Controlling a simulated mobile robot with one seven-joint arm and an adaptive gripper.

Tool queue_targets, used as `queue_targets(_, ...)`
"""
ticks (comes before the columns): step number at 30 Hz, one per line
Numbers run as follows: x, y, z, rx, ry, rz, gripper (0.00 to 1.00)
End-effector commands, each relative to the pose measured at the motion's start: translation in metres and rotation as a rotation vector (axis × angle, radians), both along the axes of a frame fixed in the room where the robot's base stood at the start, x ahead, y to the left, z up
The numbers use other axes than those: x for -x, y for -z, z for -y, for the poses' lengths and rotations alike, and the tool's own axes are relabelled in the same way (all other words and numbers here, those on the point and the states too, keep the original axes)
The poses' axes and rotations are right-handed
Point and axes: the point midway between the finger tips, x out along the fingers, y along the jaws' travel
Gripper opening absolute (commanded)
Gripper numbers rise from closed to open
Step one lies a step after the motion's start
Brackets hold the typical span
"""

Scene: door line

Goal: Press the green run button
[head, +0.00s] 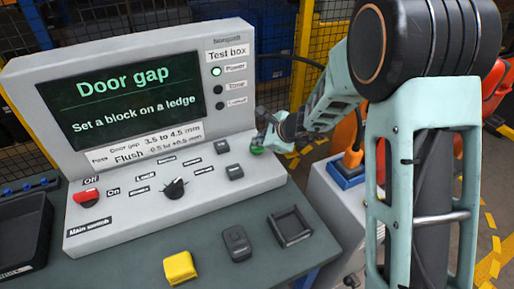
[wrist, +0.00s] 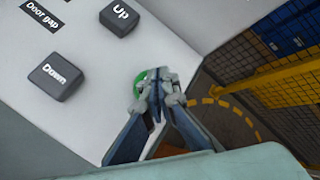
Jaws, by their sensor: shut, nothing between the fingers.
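The green run button (head: 257,150) is at the right end of the test box's sloped panel, and my gripper partly covers it. In the wrist view the green button (wrist: 146,77) shows just behind my fingertips. My gripper (head: 262,139) is shut and empty, its tips at the button; I cannot tell whether they touch it. The closed fingertips also show in the wrist view (wrist: 157,86). The test box screen (head: 122,98) reads "Door gap" and "Set a block on a ledge". The Power lamp (head: 216,71) is lit green.
Up (wrist: 119,16) and Down (wrist: 59,77) keys sit left of the button. A red main switch (head: 87,197) and black knob (head: 175,188) are farther left. A yellow block (head: 180,267), a grey block (head: 236,243) and a black holder (head: 290,226) lie in front.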

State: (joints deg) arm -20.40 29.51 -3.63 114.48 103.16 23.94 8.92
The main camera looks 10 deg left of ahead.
Motion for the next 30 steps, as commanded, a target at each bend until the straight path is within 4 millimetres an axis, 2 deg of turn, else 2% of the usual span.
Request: queue_targets(30, -0.0001, 0.0078, 0.0003, 0.001, 0.001, 0.0, 0.0)
